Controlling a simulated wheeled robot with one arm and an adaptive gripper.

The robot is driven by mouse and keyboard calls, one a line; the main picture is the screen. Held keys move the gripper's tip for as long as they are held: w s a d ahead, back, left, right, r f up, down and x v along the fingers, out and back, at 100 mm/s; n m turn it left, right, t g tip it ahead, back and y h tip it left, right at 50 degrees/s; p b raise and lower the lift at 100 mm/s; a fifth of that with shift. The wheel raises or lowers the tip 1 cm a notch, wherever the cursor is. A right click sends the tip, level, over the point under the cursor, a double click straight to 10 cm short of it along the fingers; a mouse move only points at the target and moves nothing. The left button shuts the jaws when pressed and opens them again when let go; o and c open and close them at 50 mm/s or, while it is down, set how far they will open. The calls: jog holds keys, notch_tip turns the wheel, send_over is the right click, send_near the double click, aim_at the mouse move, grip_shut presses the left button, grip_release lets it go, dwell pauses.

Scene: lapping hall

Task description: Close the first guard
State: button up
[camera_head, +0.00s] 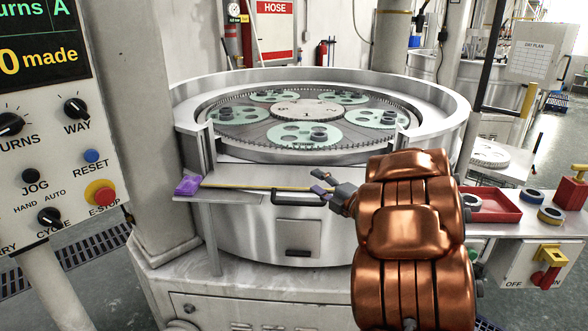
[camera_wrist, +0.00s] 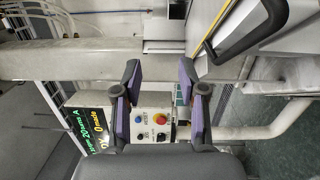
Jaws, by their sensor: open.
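The guard (camera_head: 262,175) is a metal panel at the front of the round lapping machine, below the gap in its rim. It has a yellow strip along its edge and a black bar handle (camera_head: 285,199). In the wrist view the handle (camera_wrist: 262,25) shows at the upper right, with the yellow strip beside it, outside my fingers. My gripper (camera_head: 319,181) is open and empty near the right end of the handle; I cannot tell whether it touches. Its purple-padded fingers (camera_wrist: 162,105) stand apart in the wrist view. My arm hides the right side of the guard.
A purple block (camera_head: 188,185) sits at the strip's left end. The machine (camera_head: 440,108) holds several green carriers. A control panel (camera_head: 55,150) stands at left. At right are a red tray (camera_head: 487,205), loose rings and a yellow-red switch (camera_head: 548,265).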

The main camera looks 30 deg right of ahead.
jog(key=shift+s, duration=0.6)
jog(key=shift+c, duration=0.3)
